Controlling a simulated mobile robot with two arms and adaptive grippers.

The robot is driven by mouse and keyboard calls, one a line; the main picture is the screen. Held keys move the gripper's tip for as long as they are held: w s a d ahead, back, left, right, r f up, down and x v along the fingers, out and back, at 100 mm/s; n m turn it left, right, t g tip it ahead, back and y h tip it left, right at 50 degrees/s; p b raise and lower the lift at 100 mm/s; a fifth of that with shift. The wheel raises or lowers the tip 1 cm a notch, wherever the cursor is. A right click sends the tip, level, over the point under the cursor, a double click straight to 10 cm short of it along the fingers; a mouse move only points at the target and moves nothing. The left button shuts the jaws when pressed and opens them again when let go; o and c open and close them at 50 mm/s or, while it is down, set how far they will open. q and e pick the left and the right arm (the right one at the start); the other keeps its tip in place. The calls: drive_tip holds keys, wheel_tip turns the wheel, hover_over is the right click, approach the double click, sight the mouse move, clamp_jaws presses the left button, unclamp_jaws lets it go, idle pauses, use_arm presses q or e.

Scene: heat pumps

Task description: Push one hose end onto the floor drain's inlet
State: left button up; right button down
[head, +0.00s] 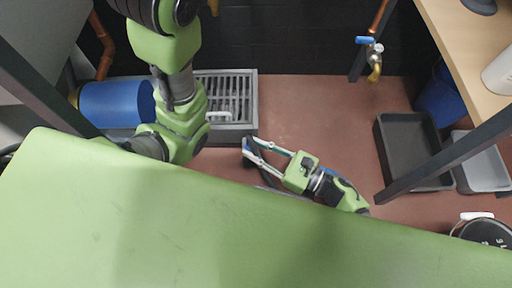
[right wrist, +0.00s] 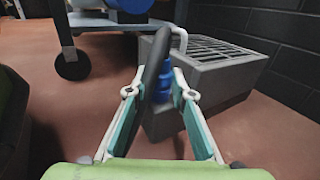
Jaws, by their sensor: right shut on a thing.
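The floor drain (head: 254,112) is a grey box with a slotted grate at the left-centre of the head view; it also shows in the right wrist view (right wrist: 222,82). My right gripper (head: 248,152) is beside the drain's near right corner. In the right wrist view its fingers (right wrist: 158,92) are shut on a dark hose (right wrist: 152,62). A blue fitting (right wrist: 164,86) shows right at the hose, in front of the drain's wall. I cannot tell whether it is the hose's cuff or the inlet, nor whether they are joined. My left gripper is not visible.
A blue cylinder (head: 118,104) lies left of the drain. A brass tap (head: 374,66) with a blue handle is on the back wall. A black tray (head: 385,150) and a grey tray (head: 489,158) are at the right. The red floor between drain and trays is clear.

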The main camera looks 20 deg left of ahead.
drive_tip(key=shift+s+d+f, duration=0.1)
drive_tip(key=shift+s+f, duration=0.05)
drive_tip(key=shift+f, duration=0.4)
drive_tip(key=c, duration=1.7)
unclamp_jaws()
drive_tip(key=shift+r, duration=0.15)
drive_tip(key=v, duration=1.1)
drive_tip(key=shift+d+r, duration=0.1)
drive_tip(key=shift+d, duration=0.3)
